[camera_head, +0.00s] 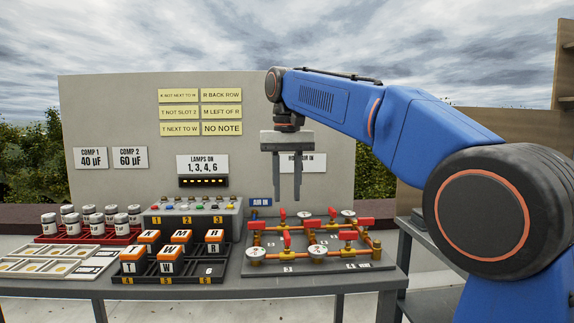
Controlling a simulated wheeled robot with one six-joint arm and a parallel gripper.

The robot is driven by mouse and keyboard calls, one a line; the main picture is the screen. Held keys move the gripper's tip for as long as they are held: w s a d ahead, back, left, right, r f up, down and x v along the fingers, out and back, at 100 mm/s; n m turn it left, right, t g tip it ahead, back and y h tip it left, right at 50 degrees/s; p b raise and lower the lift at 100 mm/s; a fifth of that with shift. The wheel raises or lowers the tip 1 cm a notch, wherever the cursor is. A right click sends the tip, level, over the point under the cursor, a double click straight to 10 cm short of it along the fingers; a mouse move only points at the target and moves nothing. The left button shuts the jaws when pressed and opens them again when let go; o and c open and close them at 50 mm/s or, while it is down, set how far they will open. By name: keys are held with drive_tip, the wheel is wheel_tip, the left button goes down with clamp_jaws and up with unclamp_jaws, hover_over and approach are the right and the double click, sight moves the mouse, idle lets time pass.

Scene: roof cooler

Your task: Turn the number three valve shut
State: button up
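A dark valve board (378,266) lies on the right part of the table. Yellow-orange pipes on it carry several red valve handles and round white gauges. The small numbers on the board are hard to read; a front-left mark looks like a 3. The red handle (287,240) nearest that mark stands between two front gauges. I cannot tell for sure that it is the number three valve, or whether it is open or shut. My gripper (287,190) points down above the board's back left part, its two fingers apart with nothing between them. It appears clear of the handles.
Left of the board are a black tray (180,279) of orange-and-white lettered blocks, a grey switch box (233,209), a red rack (73,239) of white jars and a pale tray (38,265). A wall (110,180) with signs stands behind; one sign is partly hidden by my gripper.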

wheel_tip(320, 180, up, 7)
drive_tip(key=shift+f, duration=0.2)
idle(0.4)
drive_tip(key=s+d+f+t, duration=0.2)
drive_tip(key=s+d+f, duration=1)
drive_tip(key=s+d, duration=0.25)
drive_tip(key=s+d+f+t, duration=0.1)
drive_tip(key=s+d+f, duration=0.3)
drive_tip(key=s+f, duration=0.5)
drive_tip(key=s+d+f+t, duration=0.1)
drive_tip(key=s+d+f, duration=0.4)
drive_tip(key=f, duration=1.1)
drive_tip(key=s, duration=0.3)
drive_tip(key=shift+s+f+m+t, duration=0.15)
drive_tip(key=shift+s+m+t, duration=0.25)
